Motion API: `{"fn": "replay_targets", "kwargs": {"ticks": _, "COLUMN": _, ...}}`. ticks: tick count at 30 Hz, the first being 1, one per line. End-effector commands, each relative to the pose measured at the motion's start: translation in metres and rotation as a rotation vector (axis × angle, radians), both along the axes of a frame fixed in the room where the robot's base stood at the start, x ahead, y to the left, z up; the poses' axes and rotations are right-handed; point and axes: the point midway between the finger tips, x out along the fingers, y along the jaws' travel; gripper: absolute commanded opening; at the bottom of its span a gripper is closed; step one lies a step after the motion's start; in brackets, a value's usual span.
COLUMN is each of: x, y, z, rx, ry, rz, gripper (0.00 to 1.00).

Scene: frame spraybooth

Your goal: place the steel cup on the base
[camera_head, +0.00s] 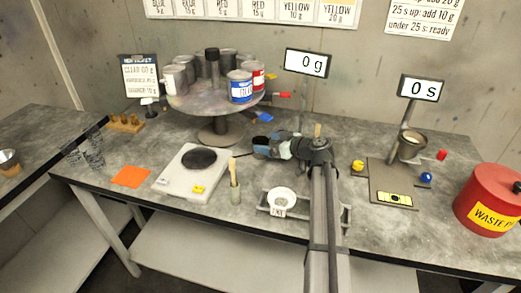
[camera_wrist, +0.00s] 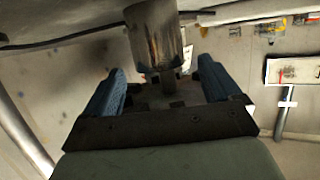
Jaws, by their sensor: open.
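A steel-coloured cup (camera_head: 411,146) sits in a ring on a post at the right, above a flat grey base plate (camera_head: 378,182) with a yellow label. Another metallic cup (camera_head: 8,160) stands on the left table; I cannot tell which is the steel cup meant. My gripper (camera_head: 262,146) is over the middle of the bench, pointing left, in front of the round turntable. In the wrist view my gripper (camera_wrist: 160,88) has its blue fingers spread apart. A streaked grey cylinder (camera_wrist: 157,35) shows beyond them; I cannot tell what it is or whether it touches them.
The turntable (camera_head: 190,101) carries several cans. A scale (camera_head: 177,183) with a black pan, a brush (camera_head: 234,172) in a holder and a small white bowl (camera_head: 282,197) stand in front. A red waste can (camera_head: 488,195) is at the right. An orange sheet (camera_head: 131,176) lies left.

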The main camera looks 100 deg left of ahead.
Motion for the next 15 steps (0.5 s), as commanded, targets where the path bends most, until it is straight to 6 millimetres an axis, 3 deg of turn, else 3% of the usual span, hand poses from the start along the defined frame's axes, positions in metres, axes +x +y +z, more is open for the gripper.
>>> {"fn": "replay_targets", "kwargs": {"ticks": 6, "x": -0.022, "y": 0.01, "z": -0.007, "rx": 0.0, "ry": 0.0, "rz": 0.0, "gripper": 0.91}}
{"fn": "replay_targets", "kwargs": {"ticks": 13, "x": -0.023, "y": 0.009, "z": -0.007, "rx": 0.0, "ry": 0.0, "rz": -0.001, "gripper": 0.91}}
{"fn": "replay_targets", "kwargs": {"ticks": 15, "x": -0.023, "y": 0.009, "z": -0.007, "rx": 0.0, "ry": 0.0, "rz": -0.001, "gripper": 0.84}}
